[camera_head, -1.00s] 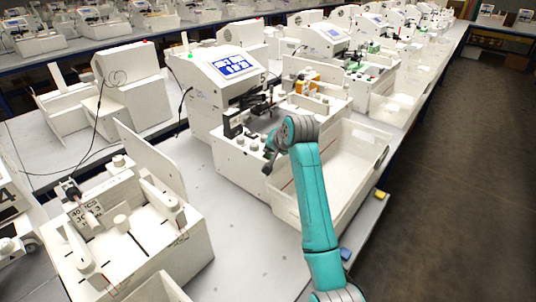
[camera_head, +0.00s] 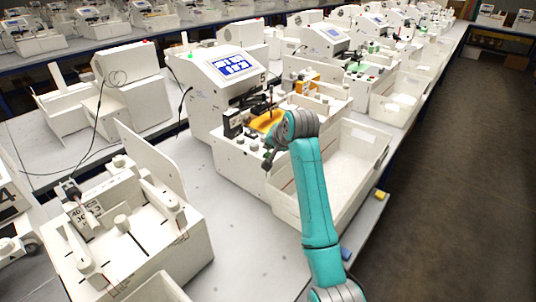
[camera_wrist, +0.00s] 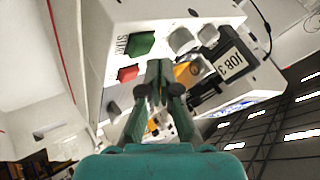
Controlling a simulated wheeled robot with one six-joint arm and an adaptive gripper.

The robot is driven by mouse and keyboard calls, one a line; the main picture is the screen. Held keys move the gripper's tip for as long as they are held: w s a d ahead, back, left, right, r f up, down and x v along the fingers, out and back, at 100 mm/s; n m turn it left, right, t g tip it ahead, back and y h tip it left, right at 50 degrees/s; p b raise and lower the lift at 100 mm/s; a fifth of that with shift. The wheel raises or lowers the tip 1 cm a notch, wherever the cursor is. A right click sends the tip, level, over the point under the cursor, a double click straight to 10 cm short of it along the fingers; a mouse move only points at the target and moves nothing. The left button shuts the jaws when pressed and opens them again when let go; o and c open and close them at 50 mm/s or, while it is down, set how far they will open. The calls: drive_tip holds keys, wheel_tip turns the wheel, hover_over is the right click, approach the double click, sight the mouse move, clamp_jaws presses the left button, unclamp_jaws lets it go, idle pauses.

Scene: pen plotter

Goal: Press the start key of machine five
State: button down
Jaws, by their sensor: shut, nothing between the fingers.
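Machine five (camera_head: 205,95) is a white plotter with a lit blue-and-white screen (camera_head: 232,66) and a "5" on its side. Its green start key (camera_wrist: 140,44), labelled START, shows in the wrist view, with a red key (camera_wrist: 127,73) beside it. My gripper (camera_wrist: 158,66) is shut and empty. Its tips show just beside the green key, on the side of the red key and the orange sheet; contact cannot be told. In the head view my gripper (camera_head: 268,161) is at the front of machine five, and the keys are hidden or too small there.
An orange piece (camera_head: 266,121) lies in machine five. Grey knobs (camera_wrist: 183,40) and a "JOB 3" label (camera_wrist: 231,64) are near the keys. Machine four (camera_head: 190,250) stands at the front left. The aisle (camera_head: 470,180) is clear.

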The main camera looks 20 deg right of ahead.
sight(269, 155)
drive_tip(key=shift+r, duration=0.1)
drive_tip(key=shift+r, duration=2.45)
